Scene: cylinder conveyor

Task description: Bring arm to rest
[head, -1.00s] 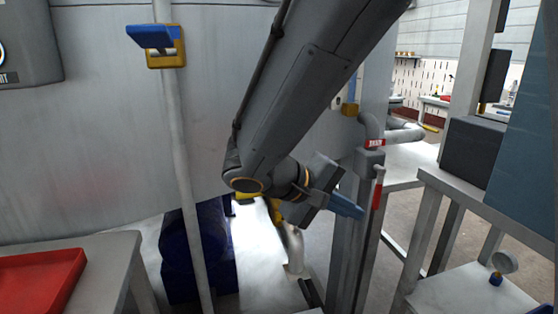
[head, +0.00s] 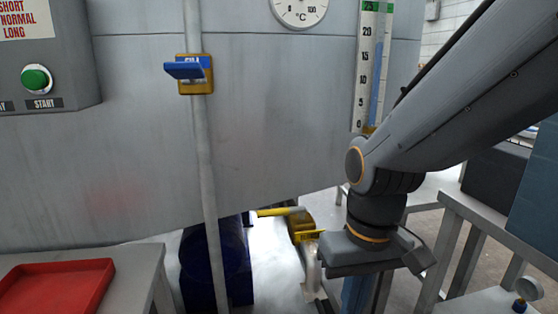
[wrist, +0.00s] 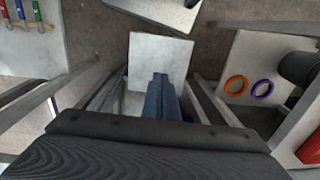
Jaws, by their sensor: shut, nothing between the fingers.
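My gripper (wrist: 159,98) points down in the wrist view, its blue fingers together with nothing between them. In the head view my arm comes in from the upper right, bends at the elbow-like joint and hangs down at the right of centre. There the blue fingers (head: 355,293) show only in part below the dark gripper body, near the lower edge. The gripper is apart from the tank and the tables.
A large grey tank (head: 270,120) fills the back, with a blue-handled valve (head: 188,72) on a pipe. A red tray (head: 55,288) lies on the left table. A yellow valve handle (head: 280,211) is left of my gripper. The wrist view shows an orange ring (wrist: 236,86) and a purple ring (wrist: 263,88).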

